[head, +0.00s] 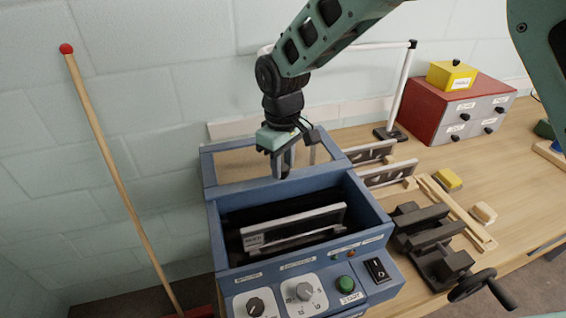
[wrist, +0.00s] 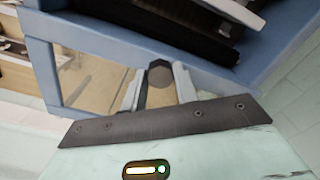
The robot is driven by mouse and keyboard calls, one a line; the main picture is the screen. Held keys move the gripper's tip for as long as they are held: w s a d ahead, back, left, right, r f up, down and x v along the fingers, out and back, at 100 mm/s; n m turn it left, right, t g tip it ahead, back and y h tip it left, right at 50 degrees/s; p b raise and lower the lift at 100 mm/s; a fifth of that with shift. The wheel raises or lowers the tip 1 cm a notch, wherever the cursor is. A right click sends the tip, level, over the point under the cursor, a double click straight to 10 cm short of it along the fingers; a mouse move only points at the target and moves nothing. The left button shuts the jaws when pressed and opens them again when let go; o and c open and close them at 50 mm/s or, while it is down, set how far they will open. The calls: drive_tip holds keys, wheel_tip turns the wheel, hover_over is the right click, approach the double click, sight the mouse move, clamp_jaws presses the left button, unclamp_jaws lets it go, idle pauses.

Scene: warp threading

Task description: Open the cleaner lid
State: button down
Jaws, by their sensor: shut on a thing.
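The cleaner (head: 215,240) is a blue box with dials, a green button and a black switch on its front. Its lid (head: 232,168), a blue frame with a clear window, stands raised at the back, so the tank is uncovered. A grey framed piece (head: 295,228) lies inside the tank. My gripper (head: 283,172) is at the lid, pointing down. In the wrist view my gripper (wrist: 159,92) has its pale fingers on both sides of a dark knob (wrist: 160,74) and is shut on it. The lid's blue frame (wrist: 42,72) and window show there too.
On the wooden table to the right are a dark vise (head: 432,243), more framed pieces (head: 390,172), a yellow block (head: 448,180) and red-and-grey drawers (head: 460,108). A white stand (head: 399,92) rises behind. A red-tipped wooden stick (head: 110,165) leans at the left.

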drive_tip(key=c, duration=1.1)
unclamp_jaws()
drive_tip(key=shift+r, duration=0.1)
wheel_tip(320, 180, up, 17)
drive_tip(key=b, duration=0.3)
drive_tip(key=shift+r, duration=0.15)
drive_tip(key=s+d+f, duration=0.4)
drive_tip(key=s, duration=0.5)
drive_tip(key=s+d+f+m, duration=0.1)
drive_tip(key=s+d+f, duration=0.3)
drive_tip(key=s, duration=0.5)
drive_tip(key=s+d+f+m, duration=0.1)
drive_tip(key=s+d+f, duration=0.3)
drive_tip(key=s, duration=0.5)
drive_tip(key=shift+s+d+f+y, duration=0.1)
drive_tip(key=shift+d+f+y, duration=0.2)
drive_tip(key=shift+d, duration=0.1)
